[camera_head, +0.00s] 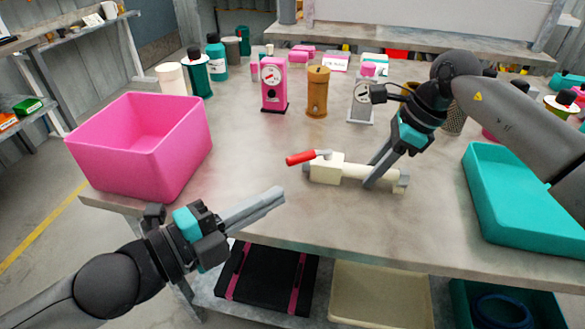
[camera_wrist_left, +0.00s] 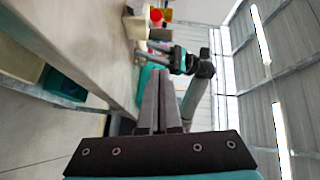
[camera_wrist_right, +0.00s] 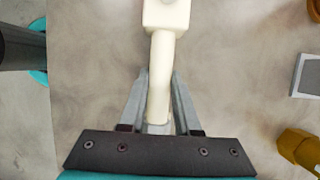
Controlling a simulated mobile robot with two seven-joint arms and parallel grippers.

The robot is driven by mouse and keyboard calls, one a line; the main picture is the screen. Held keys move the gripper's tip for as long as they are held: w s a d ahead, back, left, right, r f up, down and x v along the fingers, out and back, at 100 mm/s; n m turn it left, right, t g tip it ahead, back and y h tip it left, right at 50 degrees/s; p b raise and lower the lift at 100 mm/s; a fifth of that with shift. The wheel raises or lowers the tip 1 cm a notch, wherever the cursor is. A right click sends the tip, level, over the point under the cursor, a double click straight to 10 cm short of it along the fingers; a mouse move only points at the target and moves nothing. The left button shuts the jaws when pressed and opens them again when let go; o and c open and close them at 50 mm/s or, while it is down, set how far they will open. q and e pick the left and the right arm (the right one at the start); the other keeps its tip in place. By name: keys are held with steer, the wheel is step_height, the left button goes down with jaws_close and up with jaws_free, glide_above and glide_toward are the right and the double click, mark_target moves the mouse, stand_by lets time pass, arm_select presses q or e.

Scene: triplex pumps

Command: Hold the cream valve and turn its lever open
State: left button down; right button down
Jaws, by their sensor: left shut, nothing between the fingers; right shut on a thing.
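The cream valve (camera_head: 328,170) lies on the table near its front edge, with grey ends. Its red lever (camera_head: 302,157) sticks out to the left from the top of the body. My right gripper (camera_head: 372,182) is shut on the valve's cream pipe to the right of the body. The right wrist view shows the cream pipe (camera_wrist_right: 160,75) between the two fingers (camera_wrist_right: 159,112). My left gripper (camera_head: 281,192) is shut and empty, in front of and left of the valve, apart from the lever. Its closed fingers (camera_wrist_left: 158,100) also show in the left wrist view.
A pink bin (camera_head: 140,150) stands at the table's left and a teal tray (camera_head: 525,215) at its right. A pink gauge stand (camera_head: 273,85), a mustard cylinder (camera_head: 317,95) and a grey gauge stand (camera_head: 361,103) stand behind the valve.

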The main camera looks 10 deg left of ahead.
mark_target(305, 158)
arm_select(q)
steer(key=shift+x, duration=1.55)
steer(key=x, duration=0.3)
steer(key=shift+w+d, duration=0.25)
steer(key=shift+w+a+f, duration=0.25)
steer(key=shift+w+a, duration=0.45)
steer(key=shift+w, duration=0.25)
steer(key=shift+w+a+f, duration=0.15)
steer(key=shift+w+a, duration=0.35)
steer(key=shift+w, duration=0.15)
steer(key=shift+w+a, duration=0.35)
steer(key=shift+a, duration=0.15)
steer(key=shift+w+a, duration=0.65)
steer(key=shift+w, duration=0.1)
steer(key=shift+w+a, duration=0.35)
steer(key=shift+w, duration=0.3)
steer(key=shift+w+a, duration=0.35)
steer(key=shift+w, duration=0.3)
steer(key=shift+w, duration=0.1)
